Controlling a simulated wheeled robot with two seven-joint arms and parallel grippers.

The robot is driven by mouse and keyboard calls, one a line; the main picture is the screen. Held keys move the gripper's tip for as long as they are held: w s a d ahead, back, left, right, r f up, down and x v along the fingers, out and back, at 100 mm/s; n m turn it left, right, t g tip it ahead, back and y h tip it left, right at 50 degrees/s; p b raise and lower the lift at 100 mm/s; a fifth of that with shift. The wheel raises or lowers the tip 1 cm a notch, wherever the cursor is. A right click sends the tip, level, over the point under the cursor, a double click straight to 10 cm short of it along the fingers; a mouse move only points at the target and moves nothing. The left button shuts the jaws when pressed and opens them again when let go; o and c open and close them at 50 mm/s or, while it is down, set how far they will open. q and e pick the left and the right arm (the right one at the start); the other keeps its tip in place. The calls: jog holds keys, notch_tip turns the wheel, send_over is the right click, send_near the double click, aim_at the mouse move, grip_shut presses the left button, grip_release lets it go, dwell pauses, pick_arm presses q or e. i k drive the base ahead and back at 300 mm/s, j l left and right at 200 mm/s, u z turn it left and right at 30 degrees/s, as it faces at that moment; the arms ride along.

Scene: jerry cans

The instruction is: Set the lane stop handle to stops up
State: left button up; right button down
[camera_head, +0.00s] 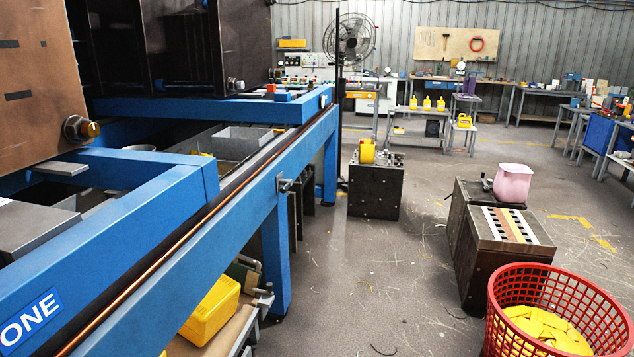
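Neither of my grippers shows in the head view. No part is clearly labelled as the lane stop handle. A small dark metal fitting like a short handle (284,185) sticks out from the side of the long blue frame (225,215). A small dark knob-like part (487,184) stands on a dark block at the right, left of a pink container. I cannot tell which of these, if either, is the lane stop handle, nor its setting.
A red basket (605,310) with yellow pieces stands at front right, near a dark block with a striped top (470,240). A yellow object (366,151) sits on another dark block (375,190). Yellow cans (427,103) stand on a far bench. The middle floor is mostly open.

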aim_at(287, 184)
jog(key=i+l, duration=0.1)
jog(key=i, duration=0.45)
jog(key=i+l, duration=0.1)
jog(key=i, duration=0.5)
jog(key=i+l+u, duration=0.15)
jog(key=i+u, duration=0.3)
jog(key=i+l+u, duration=0.25)
jog(key=u, duration=0.2)
jog(key=i+l+u, duration=0.55)
jog(key=l, duration=0.2)
jog(key=i+l+u, duration=0.25)
jog(key=l, duration=0.35)
jog(key=i, duration=0.05)
